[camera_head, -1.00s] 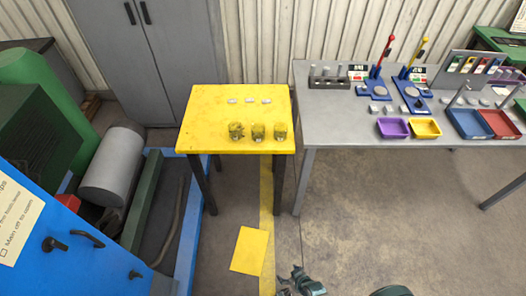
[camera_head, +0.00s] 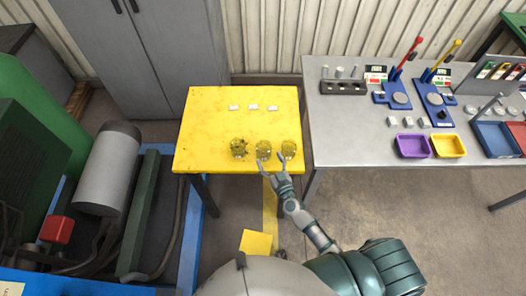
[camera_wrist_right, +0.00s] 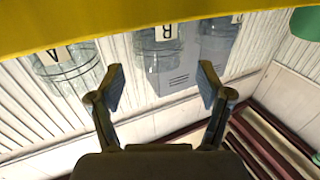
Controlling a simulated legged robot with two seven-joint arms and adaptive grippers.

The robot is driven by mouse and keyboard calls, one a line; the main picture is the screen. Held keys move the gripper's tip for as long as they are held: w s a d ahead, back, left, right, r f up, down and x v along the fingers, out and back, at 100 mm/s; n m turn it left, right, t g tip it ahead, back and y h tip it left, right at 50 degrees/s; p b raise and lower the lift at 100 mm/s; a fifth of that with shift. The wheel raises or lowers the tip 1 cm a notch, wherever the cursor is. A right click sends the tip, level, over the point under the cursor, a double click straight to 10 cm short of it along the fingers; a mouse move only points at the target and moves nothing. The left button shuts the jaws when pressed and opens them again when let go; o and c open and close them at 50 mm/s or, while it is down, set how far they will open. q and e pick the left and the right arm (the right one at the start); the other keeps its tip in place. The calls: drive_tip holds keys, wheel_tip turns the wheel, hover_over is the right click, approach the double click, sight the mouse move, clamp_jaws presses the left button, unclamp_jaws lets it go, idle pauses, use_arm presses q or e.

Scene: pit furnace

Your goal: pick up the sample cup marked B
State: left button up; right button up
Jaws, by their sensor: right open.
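Three clear cups stand in a row near the front edge of the yellow table (camera_head: 215,125). In the right wrist view, which shows the table upside down, the middle cup bears the label B (camera_wrist_right: 158,52). It is also the middle cup in the head view (camera_head: 263,149). A cup marked A (camera_wrist_right: 65,62) is on its left in the wrist view, and a third cup (camera_wrist_right: 218,42), its letter unclear, on its right. My right gripper (camera_head: 272,160) is open and empty at the table's front edge, its fingers (camera_wrist_right: 161,82) spread on either side of cup B's line, apart from it. My left gripper is out of view.
Three small white tags (camera_head: 253,107) lie behind the cups. A grey bench (camera_head: 350,145) on the right holds purple (camera_head: 413,146) and yellow (camera_head: 449,146) trays and blue lever devices. A blue-framed machine stands left of the table. The table's left part is clear.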

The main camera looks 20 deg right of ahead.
sight(261, 142)
drive_tip(key=shift+w, duration=0.7)
drive_tip(key=w, duration=0.2)
drive_tip(key=shift+w+a+f, duration=0.1)
drive_tip(key=shift+w+f, duration=0.05)
drive_tip(key=shift+w, duration=0.15)
drive_tip(key=shift+w+a+b, duration=0.1)
drive_tip(key=shift+w+b, duration=0.3)
drive_tip(key=shift+w, duration=0.6)
drive_tip(key=shift+w+a, duration=0.1)
drive_tip(key=shift+w, duration=0.05)
drive_tip(key=shift+a, duration=0.1)
drive_tip(key=c, duration=0.3)
use_arm(q)
drive_tip(key=shift+w+d+f, duration=0.15)
drive_tip(key=shift+w+d, duration=0.1)
drive_tip(key=shift+w, duration=0.45)
use_arm(e)
drive_tip(key=c, duration=0.6)
